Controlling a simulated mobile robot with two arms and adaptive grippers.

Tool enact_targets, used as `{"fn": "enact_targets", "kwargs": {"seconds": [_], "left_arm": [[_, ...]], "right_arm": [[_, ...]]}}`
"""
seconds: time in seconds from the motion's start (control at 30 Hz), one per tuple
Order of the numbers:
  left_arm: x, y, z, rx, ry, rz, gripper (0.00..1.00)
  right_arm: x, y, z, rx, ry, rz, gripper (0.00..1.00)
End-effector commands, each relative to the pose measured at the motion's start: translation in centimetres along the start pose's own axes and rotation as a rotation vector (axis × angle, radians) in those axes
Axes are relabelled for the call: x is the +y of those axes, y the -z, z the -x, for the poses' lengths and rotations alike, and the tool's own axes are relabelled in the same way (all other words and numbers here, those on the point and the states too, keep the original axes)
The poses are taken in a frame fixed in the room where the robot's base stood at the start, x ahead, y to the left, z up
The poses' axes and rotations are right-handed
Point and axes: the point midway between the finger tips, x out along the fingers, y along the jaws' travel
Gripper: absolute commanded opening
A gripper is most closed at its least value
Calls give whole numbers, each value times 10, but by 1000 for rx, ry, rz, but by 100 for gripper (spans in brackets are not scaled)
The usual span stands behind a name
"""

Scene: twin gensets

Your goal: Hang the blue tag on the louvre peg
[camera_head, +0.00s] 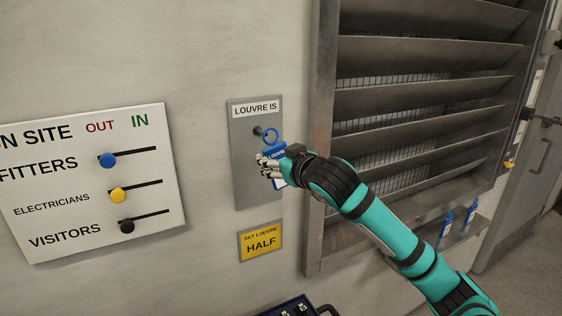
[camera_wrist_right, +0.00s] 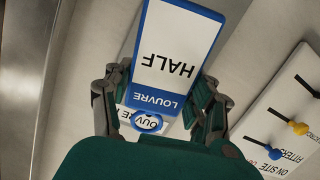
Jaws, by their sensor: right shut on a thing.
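My right gripper (camera_head: 268,170) is shut on the blue tag (camera_head: 278,151), in front of the grey LOUVRE IS plate (camera_head: 243,180). In the right wrist view the tag (camera_wrist_right: 172,60) has a white face and blue border and reads LOUVRE HALF, upside down there. It sits between the two fingers (camera_wrist_right: 158,97). The tag's blue ring (camera_head: 271,136) stands close to the right of the dark peg (camera_head: 257,131). I cannot tell whether the ring is around the peg or only in front of it. The wrist view shows the ring (camera_wrist_right: 147,121) but no clear peg. My left gripper is not in view.
The ON SITE board (camera_head: 85,185) with coloured sliders is at left. A yellow SET LOUVRE HALF sign (camera_head: 260,241) is below the plate. The metal louvre (camera_head: 420,95) is at right, with two blue tags (camera_head: 446,224) on its ledge. A dark case (camera_head: 293,307) is at the bottom.

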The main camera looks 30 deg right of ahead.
Motion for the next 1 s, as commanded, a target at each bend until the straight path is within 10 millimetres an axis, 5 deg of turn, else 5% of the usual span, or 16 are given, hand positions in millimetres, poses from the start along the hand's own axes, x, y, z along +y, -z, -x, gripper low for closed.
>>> {"fn": "enact_targets", "kwargs": {"seconds": [1.0], "left_arm": [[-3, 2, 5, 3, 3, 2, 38]], "right_arm": [[-1, -2, -44, 1, 1, 1, 29]]}}
